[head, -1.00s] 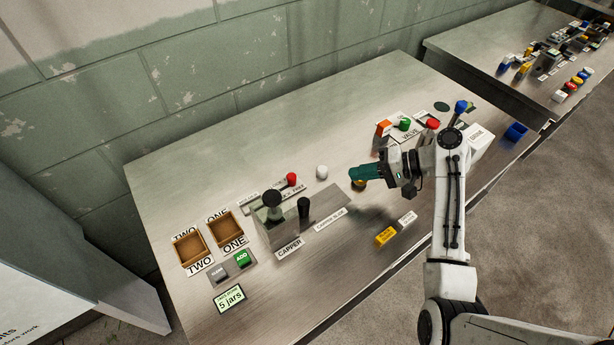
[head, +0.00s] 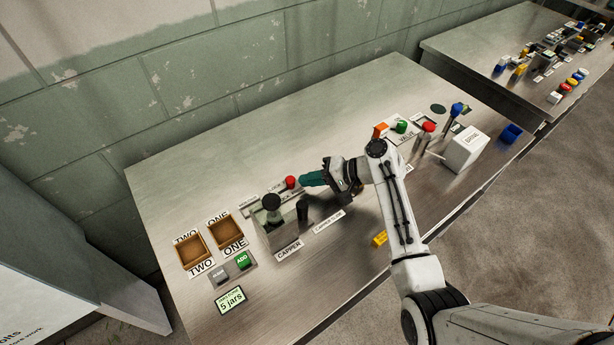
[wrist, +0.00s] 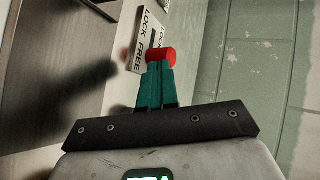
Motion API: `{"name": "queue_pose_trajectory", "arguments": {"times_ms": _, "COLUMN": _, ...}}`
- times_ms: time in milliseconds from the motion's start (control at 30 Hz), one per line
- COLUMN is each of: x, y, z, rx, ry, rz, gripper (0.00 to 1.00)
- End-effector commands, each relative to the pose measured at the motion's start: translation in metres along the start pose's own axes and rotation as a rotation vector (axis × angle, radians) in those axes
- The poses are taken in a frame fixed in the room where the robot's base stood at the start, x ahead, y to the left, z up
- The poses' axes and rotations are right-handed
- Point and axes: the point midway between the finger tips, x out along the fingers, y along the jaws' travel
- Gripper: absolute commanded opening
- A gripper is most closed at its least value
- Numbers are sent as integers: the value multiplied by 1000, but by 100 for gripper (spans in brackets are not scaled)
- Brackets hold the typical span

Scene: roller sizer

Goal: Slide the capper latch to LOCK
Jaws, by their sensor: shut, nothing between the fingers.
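The capper latch is a red knob (head: 290,182) on a low plate behind the capper (head: 278,232). It sits toward the right end of its track. In the wrist view the red knob (wrist: 168,56) shows just beyond my fingertips, beside the FREE end of the LOCK FREE label (wrist: 148,40). My gripper (head: 304,180) has teal fingers, shut and empty, with tips immediately right of the knob. In the wrist view the fingertips (wrist: 154,68) overlap the knob's near side; I cannot tell whether they touch it.
A black-topped post (head: 302,208) stands on the capper's right, close to my gripper. Two brown bins (head: 190,250) and a green ADD button (head: 242,260) lie left. Valve controls (head: 402,126) and a white box (head: 464,152) stand right. The bench's back left is clear.

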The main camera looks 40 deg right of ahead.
Motion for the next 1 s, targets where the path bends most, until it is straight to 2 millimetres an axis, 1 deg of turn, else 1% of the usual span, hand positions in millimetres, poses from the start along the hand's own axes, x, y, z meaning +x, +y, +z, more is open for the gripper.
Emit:
{"name": "queue_pose_trajectory", "arguments": {"times_ms": 133, "x": 6, "y": -4, "z": 0, "rx": 0, "ry": -1, "rz": 0, "gripper": 0}}
{"name": "queue_pose_trajectory", "arguments": {"times_ms": 467, "x": 7, "y": -4, "z": 0, "rx": 0, "ry": -1, "rz": 0, "gripper": 0}}
{"name": "queue_pose_trajectory", "arguments": {"times_ms": 567, "x": 11, "y": -7, "z": 6, "rx": 0, "ry": -4, "rz": 0, "gripper": 0}}
{"name": "queue_pose_trajectory", "arguments": {"times_ms": 700, "x": 24, "y": -16, "z": 21, "rx": -1, "ry": -5, "rz": 0, "gripper": 0}}
{"name": "queue_pose_trajectory", "arguments": {"times_ms": 767, "x": 28, "y": -17, "z": 26, "rx": -1, "ry": -4, "rz": 0, "gripper": 0}}
{"name": "queue_pose_trajectory", "arguments": {"times_ms": 1000, "x": 30, "y": -16, "z": 27, "rx": -1, "ry": -4, "rz": -1, "gripper": 0}}
